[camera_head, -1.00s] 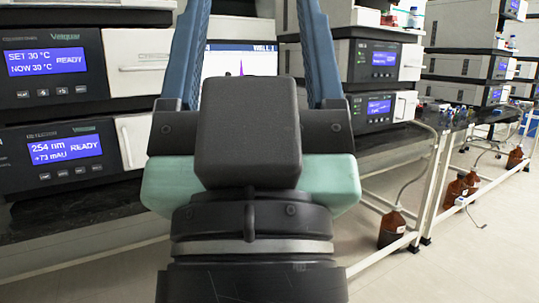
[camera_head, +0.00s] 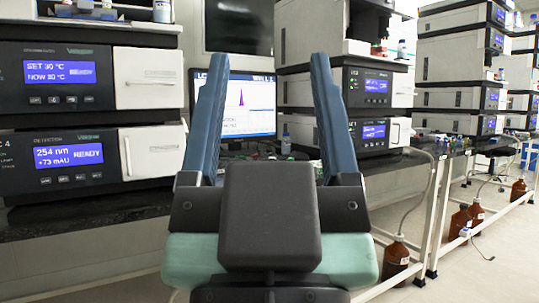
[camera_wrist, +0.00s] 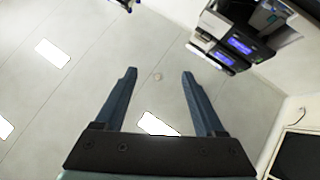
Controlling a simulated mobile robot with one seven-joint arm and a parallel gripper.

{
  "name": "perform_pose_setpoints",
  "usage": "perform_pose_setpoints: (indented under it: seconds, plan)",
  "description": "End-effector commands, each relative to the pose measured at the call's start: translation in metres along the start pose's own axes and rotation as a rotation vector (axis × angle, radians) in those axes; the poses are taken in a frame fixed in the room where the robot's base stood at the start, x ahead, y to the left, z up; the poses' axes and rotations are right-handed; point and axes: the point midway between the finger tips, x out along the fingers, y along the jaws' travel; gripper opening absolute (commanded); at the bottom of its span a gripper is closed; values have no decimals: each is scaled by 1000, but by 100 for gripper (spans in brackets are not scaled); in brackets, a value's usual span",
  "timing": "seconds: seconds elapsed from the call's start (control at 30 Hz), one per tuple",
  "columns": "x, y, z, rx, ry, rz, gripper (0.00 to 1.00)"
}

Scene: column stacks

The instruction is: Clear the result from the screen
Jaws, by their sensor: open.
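A monitor screen (camera_head: 247,105) stands on the bench behind my gripper in the head view. It shows a chart with a purple peak and a heading that reads in part "WELL 1". My gripper (camera_head: 268,75) is open and empty, with its two blue fingers pointing up, one across the screen's left edge and one to the right of the screen. The left finger hides part of the screen. In the wrist view my gripper (camera_wrist: 158,72) is also open, with nothing between its fingers, and the view looks up at the ceiling.
Instrument stacks flank the monitor: a left stack (camera_head: 150,78) and a right stack (camera_head: 355,140), both with blue displays. A dark wall panel (camera_head: 238,27) hangs above. Brown bottles (camera_head: 396,255) stand on the floor at the right, beside the white bench frame (camera_head: 437,200).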

Motion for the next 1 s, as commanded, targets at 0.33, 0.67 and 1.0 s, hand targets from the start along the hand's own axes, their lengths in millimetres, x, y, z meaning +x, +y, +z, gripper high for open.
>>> perform_pose_setpoints:
  seconds: [0.33,0.67,1.0]
  plan:
    - [0,0,0,0,0,0,21]
    - [0,0,0,0,0,0,0]
    - [0,0,0,0,0,0,0]
